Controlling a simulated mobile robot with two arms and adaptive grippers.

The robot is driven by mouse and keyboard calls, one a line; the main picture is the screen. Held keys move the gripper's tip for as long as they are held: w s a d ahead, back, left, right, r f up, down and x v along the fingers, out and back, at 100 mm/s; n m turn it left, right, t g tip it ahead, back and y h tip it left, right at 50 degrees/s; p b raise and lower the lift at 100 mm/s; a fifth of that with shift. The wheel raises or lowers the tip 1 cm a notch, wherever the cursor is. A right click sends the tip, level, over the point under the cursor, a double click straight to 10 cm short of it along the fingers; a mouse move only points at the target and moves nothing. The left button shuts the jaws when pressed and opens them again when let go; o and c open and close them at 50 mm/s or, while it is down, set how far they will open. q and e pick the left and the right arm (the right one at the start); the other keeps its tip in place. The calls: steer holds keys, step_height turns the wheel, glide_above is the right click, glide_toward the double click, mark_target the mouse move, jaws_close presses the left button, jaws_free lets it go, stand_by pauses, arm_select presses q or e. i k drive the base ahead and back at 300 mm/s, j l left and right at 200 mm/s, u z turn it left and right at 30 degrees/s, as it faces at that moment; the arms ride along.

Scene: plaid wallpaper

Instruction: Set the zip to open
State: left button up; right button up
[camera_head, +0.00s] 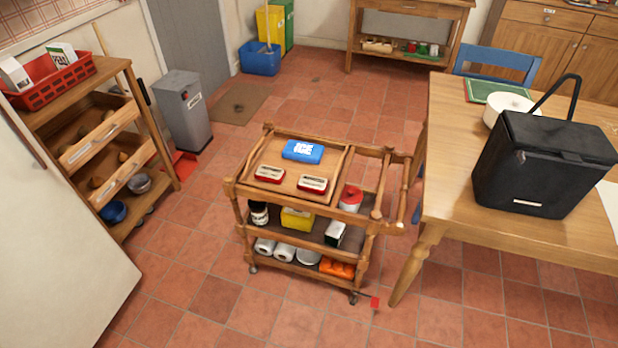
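A black cooler bag (545,165) stands upright on the wooden table (450,190) at the right. Its lid looks closed and its carrying handle (565,85) stands up above it. A pale label shows low on its front side. The zip itself is too small to make out, so I cannot tell its position. Neither of my grippers is in view.
A white bowl (508,106) and a green book or mat (492,88) sit behind the bag. A wooden trolley (235,190) loaded with tins and a blue pack (303,151) stands left of the table. Tiled floor (300,320) in front is mostly clear.

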mark_target(520, 153)
steer(key=z, duration=1.55)
